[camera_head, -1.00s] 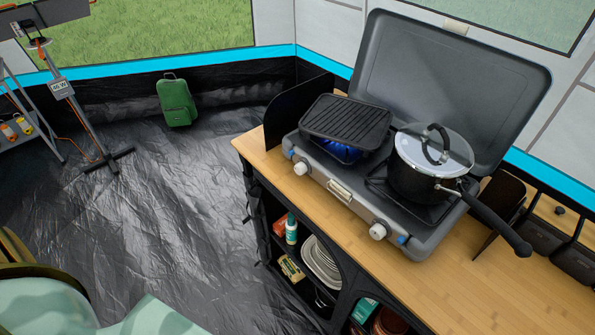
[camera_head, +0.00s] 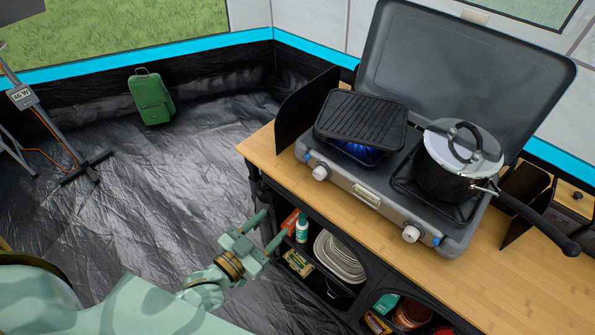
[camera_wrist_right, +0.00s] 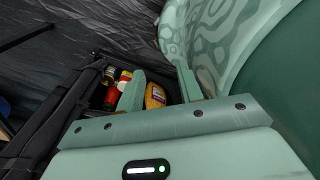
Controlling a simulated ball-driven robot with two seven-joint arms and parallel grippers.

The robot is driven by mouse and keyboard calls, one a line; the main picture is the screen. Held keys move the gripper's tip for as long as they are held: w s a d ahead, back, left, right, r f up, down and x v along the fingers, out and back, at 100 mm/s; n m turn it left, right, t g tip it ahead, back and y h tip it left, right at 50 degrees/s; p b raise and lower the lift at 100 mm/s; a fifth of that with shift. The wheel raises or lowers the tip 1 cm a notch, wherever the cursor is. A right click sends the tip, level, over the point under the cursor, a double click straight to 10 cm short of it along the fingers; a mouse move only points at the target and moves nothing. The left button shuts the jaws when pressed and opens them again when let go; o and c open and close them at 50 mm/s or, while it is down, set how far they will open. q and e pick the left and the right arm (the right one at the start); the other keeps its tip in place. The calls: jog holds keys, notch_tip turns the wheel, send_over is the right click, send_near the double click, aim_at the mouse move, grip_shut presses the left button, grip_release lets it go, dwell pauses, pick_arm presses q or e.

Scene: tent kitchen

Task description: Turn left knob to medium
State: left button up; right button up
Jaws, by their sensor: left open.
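The left knob (camera_head: 320,172) is a pale round knob on the front left of the grey camping stove (camera_head: 385,214). A blue flame (camera_head: 362,152) burns under the black griddle (camera_head: 362,118) on the left burner. My left gripper (camera_head: 275,218) is open and empty, below and to the left of the left knob, in front of the counter's shelf and apart from the stove. The knob's exact setting is too small to read. My right gripper (camera_wrist_right: 160,76) shows in the right wrist view, fingers apart and empty, near a shelf with bottles.
A lidded pot (camera_head: 450,182) stands on the right burner, its handle reaching right. The right knob (camera_head: 411,233) is on the stove front. The wooden counter (camera_head: 262,148) has a black wind panel (camera_head: 302,106) at its left end.

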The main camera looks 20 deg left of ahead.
pick_arm(q)
jog(key=b, duration=0.2)
send_near(317, 176)
jog(key=x, duration=0.6)
jog(key=shift+w+d+f, duration=0.1)
jog(key=shift+w+f, duration=0.05)
jog(key=shift+w, duration=0.25)
jog(key=shift+w+d, duration=0.15)
jog(key=shift+w, duration=0.3)
pick_arm(e)
jog(key=shift+s+d+f, duration=0.15)
jog(key=shift+d+f, duration=0.3)
jog(key=shift+f, duration=0.15)
jog(key=shift+s+d+f, duration=0.15)
jog(key=shift+d+f, duration=0.25)
jog(key=shift+f, duration=0.2)
jog(key=shift+d, duration=0.1)
pick_arm(q)
jog(key=c, duration=1)
